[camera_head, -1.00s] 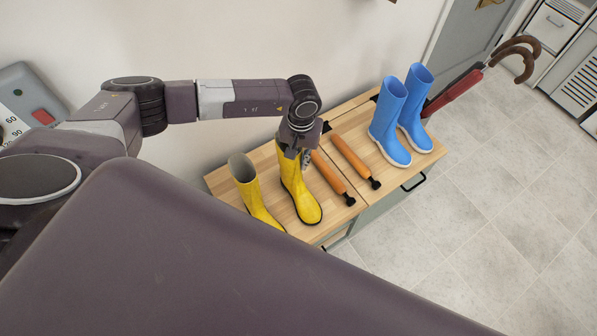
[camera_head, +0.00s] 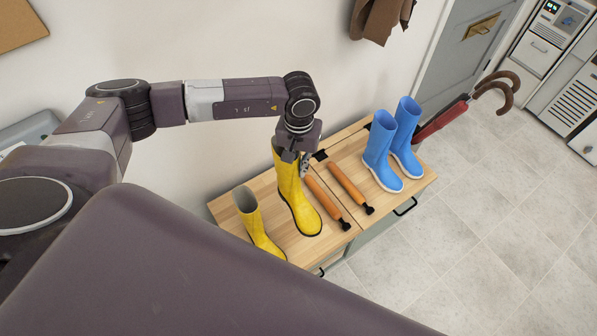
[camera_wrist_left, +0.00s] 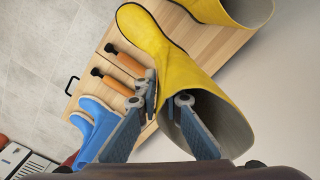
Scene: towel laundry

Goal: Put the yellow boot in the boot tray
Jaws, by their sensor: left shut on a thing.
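A tall yellow boot (camera_head: 297,198) is upright near the middle of the wooden bench top (camera_head: 283,224). My left gripper (camera_head: 304,163) comes down on its upper shaft from above. In the left wrist view the two fingers (camera_wrist_left: 167,103) are shut on the shaft wall (camera_wrist_left: 184,77), one inside the opening and one outside. I cannot tell surely whether its sole touches the wood. A second yellow boot (camera_head: 257,226) stands to its left, and its shaft also shows in the left wrist view (camera_wrist_left: 213,9). I see no clear boot tray. My right gripper is out of view.
Two orange rods with black ends (camera_head: 349,187) lie right of the held boot. A pair of blue boots (camera_head: 383,155) stands at the bench's right end. A red umbrella (camera_head: 440,124) leans beyond them. The tiled floor (camera_head: 480,220) is clear at the right.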

